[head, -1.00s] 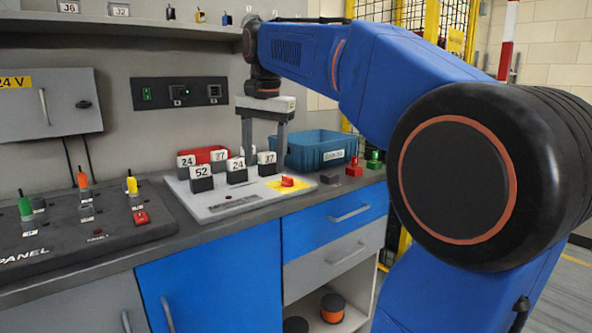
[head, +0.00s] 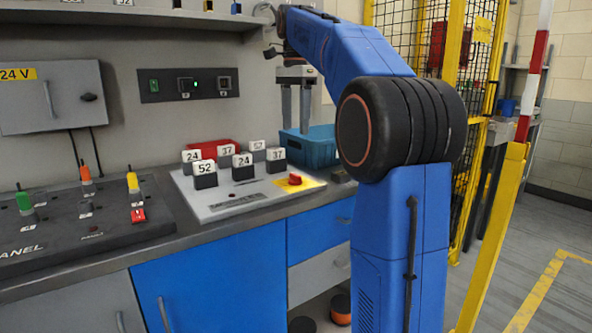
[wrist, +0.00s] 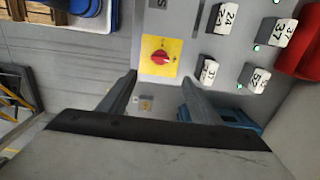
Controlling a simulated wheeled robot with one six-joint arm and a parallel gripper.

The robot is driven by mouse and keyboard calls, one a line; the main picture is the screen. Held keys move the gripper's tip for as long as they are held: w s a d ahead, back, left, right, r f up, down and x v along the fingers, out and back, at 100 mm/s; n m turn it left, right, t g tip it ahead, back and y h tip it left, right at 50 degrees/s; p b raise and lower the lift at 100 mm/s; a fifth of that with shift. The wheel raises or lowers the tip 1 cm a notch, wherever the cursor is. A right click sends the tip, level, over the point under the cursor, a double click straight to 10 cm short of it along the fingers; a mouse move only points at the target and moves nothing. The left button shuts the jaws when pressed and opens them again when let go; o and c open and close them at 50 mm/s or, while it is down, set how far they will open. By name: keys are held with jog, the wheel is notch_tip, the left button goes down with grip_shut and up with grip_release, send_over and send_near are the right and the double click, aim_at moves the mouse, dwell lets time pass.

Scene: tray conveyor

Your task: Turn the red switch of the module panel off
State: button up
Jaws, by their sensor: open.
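The module panel is a light grey board (head: 215,208) on the counter, with several numbered black-and-white modules on it. Its red switch (head: 295,179) is a red knob on a yellow plate at the board's right end. In the wrist view the red switch (wrist: 160,57) lies just beyond the fingertips, with its ridge roughly crosswise in the picture. Green lamps glow beside some modules there. My gripper (head: 296,131) is open and empty, pointing down above the counter behind the switch, in front of the blue bin. It also shows in the wrist view (wrist: 160,77), apart from the switch.
A dark panel (head: 60,233) with green, orange and yellow levers and a red switch (head: 138,215) is at the left. A blue bin (head: 312,150) stands behind, and a red bin (head: 215,148) sits behind the modules. A yellow post (head: 490,235) is at right.

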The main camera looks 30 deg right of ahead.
aim_at(295, 174)
notch_tip(295, 174, down, 14)
jog(key=shift+f, duration=0.1)
dwell(0.4)
jog(key=c, duration=1)
jog(key=shift+c, duration=0.2)
